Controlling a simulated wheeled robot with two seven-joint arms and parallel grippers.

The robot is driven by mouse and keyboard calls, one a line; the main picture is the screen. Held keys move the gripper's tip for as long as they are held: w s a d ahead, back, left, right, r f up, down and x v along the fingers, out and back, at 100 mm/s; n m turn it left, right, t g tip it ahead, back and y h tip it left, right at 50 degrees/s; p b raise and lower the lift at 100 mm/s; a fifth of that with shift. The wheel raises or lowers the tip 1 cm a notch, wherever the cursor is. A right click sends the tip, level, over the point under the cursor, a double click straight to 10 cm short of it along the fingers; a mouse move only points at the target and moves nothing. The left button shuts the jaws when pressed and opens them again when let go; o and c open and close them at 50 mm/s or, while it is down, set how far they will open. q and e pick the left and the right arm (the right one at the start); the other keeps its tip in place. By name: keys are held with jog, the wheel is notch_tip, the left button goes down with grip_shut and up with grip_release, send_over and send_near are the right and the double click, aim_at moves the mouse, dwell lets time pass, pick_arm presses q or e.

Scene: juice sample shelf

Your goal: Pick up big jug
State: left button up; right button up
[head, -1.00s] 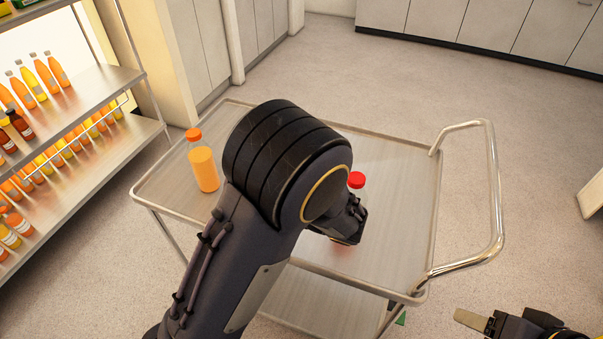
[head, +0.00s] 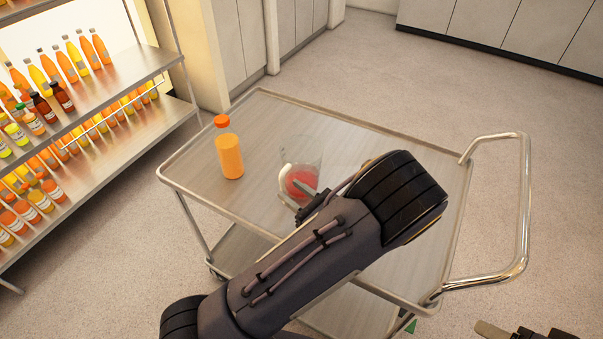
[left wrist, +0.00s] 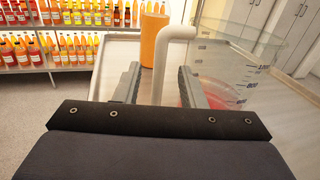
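The big jug (head: 297,156) is a clear measuring jug with red contents low down, standing on the trolley top. In the left wrist view the jug (left wrist: 238,52) shows its scale marks and its pale handle (left wrist: 160,60). My left gripper (head: 312,202) is beside the jug on its handle side. In the left wrist view the left gripper (left wrist: 159,72) is open, one finger on each side of the handle, with gaps visible. My right gripper (head: 488,329) shows only in part at the bottom right edge; its opening is unclear.
An orange juice bottle (head: 229,150) stands left of the jug on the trolley (head: 262,108). The trolley has a raised rim and a metal handle (head: 524,215) at right. Shelves (head: 130,125) full of bottles stand at left. My left forearm covers much of the trolley's middle.

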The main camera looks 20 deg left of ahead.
aim_at(284, 186)
pick_arm(q)
jog(key=x, duration=0.4)
jog(key=shift+w+a+p, duration=0.1)
jog(key=shift+a+p, duration=0.15)
jog(key=shift+p, duration=0.15)
jog(key=shift+c, duration=0.4)
grip_shut()
jog(key=shift+r, duration=0.1)
